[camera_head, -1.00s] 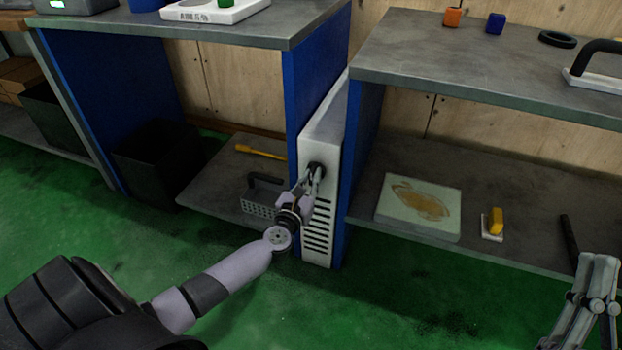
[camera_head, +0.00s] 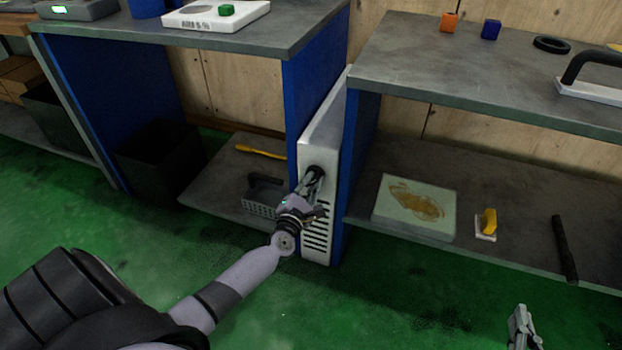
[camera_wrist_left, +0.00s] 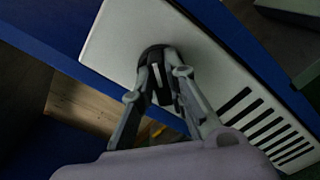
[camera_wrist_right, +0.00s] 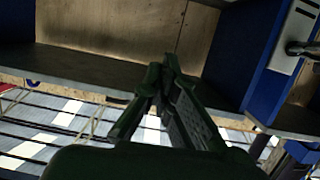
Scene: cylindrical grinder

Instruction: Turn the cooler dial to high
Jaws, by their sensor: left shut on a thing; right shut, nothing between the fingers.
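The cooler (camera_head: 322,148) is a tall narrow white unit with dark vent slots, standing between two blue bench panels. Its round black dial (camera_wrist_left: 156,62) with a pale mark sits on the front face near the top. My left gripper (camera_head: 315,174) is shut on the dial; in the left wrist view its fingers (camera_wrist_left: 164,92) are on both sides of the dial's grip. The gripper partly hides the dial in the head view. My right gripper (camera_head: 522,312) is low at the right, empty; its fingertips meet in the right wrist view (camera_wrist_right: 163,68).
Workbenches flank the cooler. The right lower shelf holds a pale slab (camera_head: 415,208), a yellow-handled brush (camera_head: 487,224) and a black bar (camera_head: 564,248). The green floor in front is clear.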

